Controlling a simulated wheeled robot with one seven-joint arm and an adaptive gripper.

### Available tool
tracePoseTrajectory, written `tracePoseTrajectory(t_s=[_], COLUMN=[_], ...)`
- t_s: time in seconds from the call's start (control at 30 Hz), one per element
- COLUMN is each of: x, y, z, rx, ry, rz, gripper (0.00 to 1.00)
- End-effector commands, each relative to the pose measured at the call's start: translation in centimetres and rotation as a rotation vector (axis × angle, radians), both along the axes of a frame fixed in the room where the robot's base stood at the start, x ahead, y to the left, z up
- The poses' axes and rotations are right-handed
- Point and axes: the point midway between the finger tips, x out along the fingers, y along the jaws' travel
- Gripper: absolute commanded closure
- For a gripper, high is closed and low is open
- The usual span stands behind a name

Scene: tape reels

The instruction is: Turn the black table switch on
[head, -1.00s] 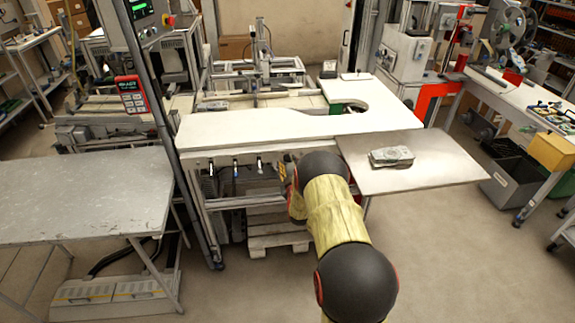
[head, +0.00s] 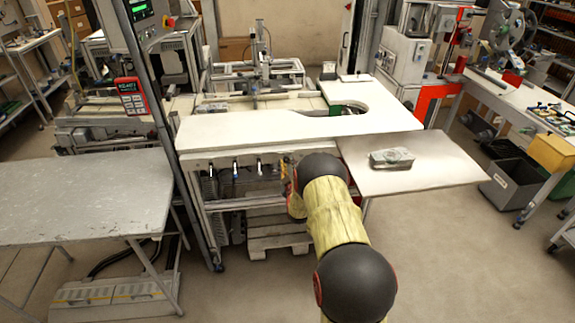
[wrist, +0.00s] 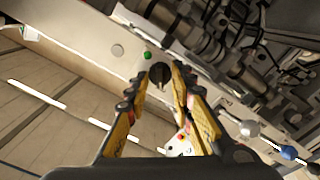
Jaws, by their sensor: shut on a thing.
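The black table switch (wrist: 159,74) is a round dark knob on the pale front panel of the table, seen in the wrist view. My gripper (wrist: 160,79) has its yellow and black fingers at either side of the knob and is shut on it. The fingertips cover the knob's sides, and I cannot tell its exact turn angle. In the head view my arm reaches to the front edge of the white table (head: 260,128); the switch is hidden there.
A green button (wrist: 147,55) sits close beside the switch. Several levers with coloured ends, one with a blue knob (wrist: 288,152), stand along the panel. A side shelf (head: 425,165) holds a grey package (head: 391,158). A grey metal table (head: 80,195) stands at the left.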

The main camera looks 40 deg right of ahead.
Motion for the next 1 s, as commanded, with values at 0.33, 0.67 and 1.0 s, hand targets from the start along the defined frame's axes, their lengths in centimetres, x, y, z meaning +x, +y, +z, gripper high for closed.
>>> tracePoseTrajectory(t_s=[0.33, 0.67, 1.0], x=[0.01, 0.01, 0.0], y=[0.07, 0.04, -0.02], z=[-0.09, -0.24, -0.29], rx=[0.004, 0.102, 0.351], ry=[-0.001, -0.06, -0.214], rz=[0.002, 0.001, 0.002], gripper=[1.0, 1.0, 1.0])
